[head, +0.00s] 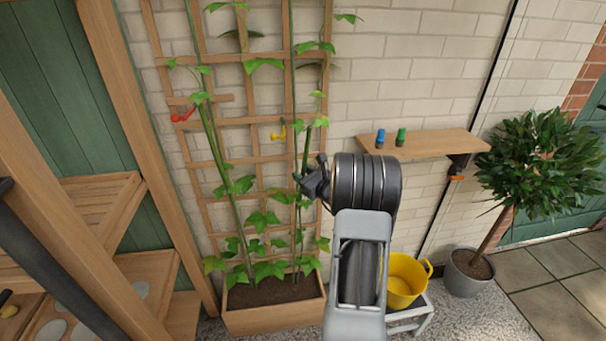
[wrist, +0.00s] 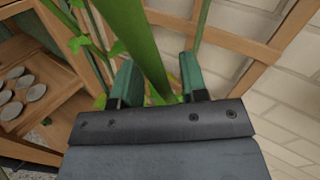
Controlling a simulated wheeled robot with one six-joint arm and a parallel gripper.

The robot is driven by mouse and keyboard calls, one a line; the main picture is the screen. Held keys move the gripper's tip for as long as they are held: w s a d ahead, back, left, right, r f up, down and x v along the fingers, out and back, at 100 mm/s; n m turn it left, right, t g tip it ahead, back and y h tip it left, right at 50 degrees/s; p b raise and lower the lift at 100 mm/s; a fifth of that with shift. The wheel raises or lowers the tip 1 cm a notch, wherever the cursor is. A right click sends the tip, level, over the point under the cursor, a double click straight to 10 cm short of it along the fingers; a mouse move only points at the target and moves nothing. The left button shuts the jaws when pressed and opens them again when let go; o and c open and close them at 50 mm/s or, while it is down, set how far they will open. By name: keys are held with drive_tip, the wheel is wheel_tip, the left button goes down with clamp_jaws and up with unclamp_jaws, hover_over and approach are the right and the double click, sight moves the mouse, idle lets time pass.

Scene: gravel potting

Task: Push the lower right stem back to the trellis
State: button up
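The wooden trellis (head: 259,159) stands against the brick wall, with leafy green stems rising from a planter. The right stem (head: 306,148) runs up the trellis's right side; its lower part is partly hidden by leaves and my gripper. My gripper (head: 308,180) is at this stem, at about mid-height of the trellis. In the wrist view, the green-padded fingers of my gripper (wrist: 158,82) are apart, with a thick green stem (wrist: 141,40) passing between them. Gaps show on both sides of it. The left stem (head: 217,150) leans up to the left.
A red clip (head: 183,115) and a yellow clip (head: 279,134) are at the trellis. A wall shelf (head: 430,144) holds a blue clip (head: 380,138) and a green clip (head: 401,137). Below are the planter (head: 275,318), a yellow bucket (head: 404,281) and a potted tree (head: 536,160).

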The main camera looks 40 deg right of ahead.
drive_tip(key=shift+c, duration=0.3)
clamp_jaws()
idle(0.3)
